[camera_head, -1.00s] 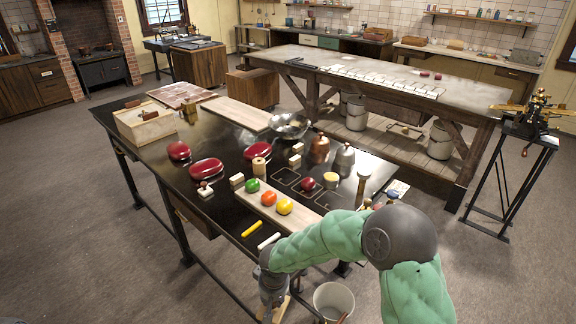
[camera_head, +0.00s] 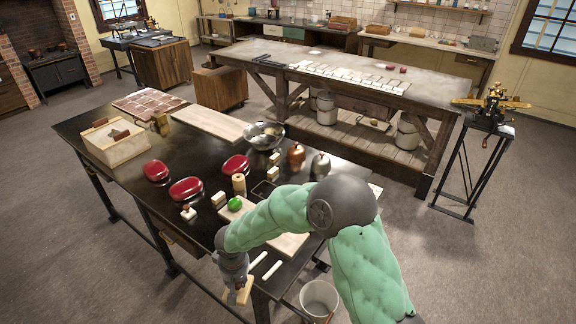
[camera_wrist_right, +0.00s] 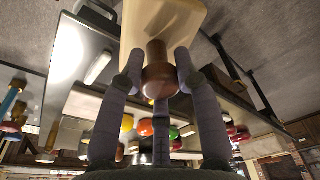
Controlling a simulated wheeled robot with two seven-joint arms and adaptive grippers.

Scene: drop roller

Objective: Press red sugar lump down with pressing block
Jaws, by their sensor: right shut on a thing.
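My right gripper (camera_head: 237,280) is at the near edge of the table in the head view, pointing down. It is shut on the brown knob of the pressing block (camera_head: 240,292), a pale wooden block. In the right wrist view the fingers close around the knob (camera_wrist_right: 160,80) with the pale block (camera_wrist_right: 165,25) beyond it. My own arm covers the place where the red sugar lump was, so it is hidden in the head view. I cannot single it out among the red shapes in the wrist view. My left gripper is not in view.
A green lump (camera_head: 235,204) sits on a pale board (camera_head: 290,246), partly behind my arm. Two pale sticks (camera_head: 272,270) lie near the table edge. Dark red oval pieces (camera_head: 186,189), a metal bowl (camera_head: 263,135) and a wooden box (camera_head: 115,144) stand farther back. A bucket (camera_head: 319,298) is on the floor.

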